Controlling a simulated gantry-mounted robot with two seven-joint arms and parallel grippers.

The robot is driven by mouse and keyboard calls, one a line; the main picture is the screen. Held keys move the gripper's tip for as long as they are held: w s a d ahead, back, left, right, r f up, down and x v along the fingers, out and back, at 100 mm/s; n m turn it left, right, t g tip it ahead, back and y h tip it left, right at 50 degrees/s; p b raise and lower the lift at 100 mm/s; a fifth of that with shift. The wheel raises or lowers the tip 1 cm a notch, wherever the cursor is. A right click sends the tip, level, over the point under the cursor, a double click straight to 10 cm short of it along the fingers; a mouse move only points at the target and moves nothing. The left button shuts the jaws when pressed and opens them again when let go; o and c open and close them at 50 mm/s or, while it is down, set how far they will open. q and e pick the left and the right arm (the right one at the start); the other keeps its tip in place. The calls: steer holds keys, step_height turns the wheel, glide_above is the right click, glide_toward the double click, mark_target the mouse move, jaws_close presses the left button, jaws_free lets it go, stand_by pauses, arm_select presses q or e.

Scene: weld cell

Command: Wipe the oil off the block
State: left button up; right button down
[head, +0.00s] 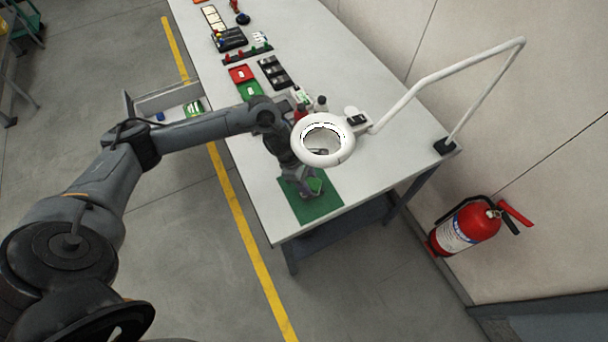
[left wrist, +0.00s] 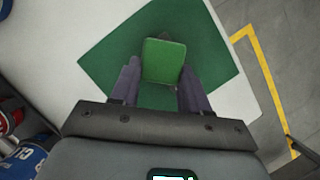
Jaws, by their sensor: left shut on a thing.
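My left gripper (head: 304,188) is low over the green mat (head: 296,209) at the near end of the bench. It is shut on a green pad (left wrist: 164,60), which sits between the two fingers in the left wrist view; the pad's edge also shows in the head view (head: 316,185). The green mat (left wrist: 110,62) lies beneath the pad. A small dark grey part, perhaps the block, peeks out behind the pad; most of it is hidden, and I cannot make out any oil or whether the pad touches it. My right gripper is not in view.
A white ring lamp (head: 340,158) on a bent arm hangs close to my left wrist. Bottles (head: 320,104), a red tray (head: 242,73) and black trays (head: 275,72) stand farther up the bench. An open drawer (head: 170,100) sticks out left. A fire extinguisher (head: 466,228) stands right.

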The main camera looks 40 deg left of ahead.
arm_select(q)
steer(key=shift+s+d, duration=0.3)
steer(key=shift+d, duration=0.45)
steer(key=shift+s+d, duration=0.3)
steer(key=shift+d, duration=0.4)
steer(key=shift+d+f, duration=0.1)
steer(key=shift+d, duration=0.15)
steer(key=shift+w+a+b, duration=0.2)
steer(key=shift+a+b, duration=0.45)
steer(key=shift+a, duration=0.1)
steer(key=shift+w+a, duration=0.2)
steer(key=shift+a, duration=0.5)
steer(key=shift+w+a+b, duration=0.2)
steer(key=shift+a+b, duration=0.3)
steer(key=shift+b, duration=0.2)
steer(key=shift+w+a+b, duration=0.25)
steer(key=shift+a+b, duration=0.15)
steer(key=shift+a, duration=0.35)
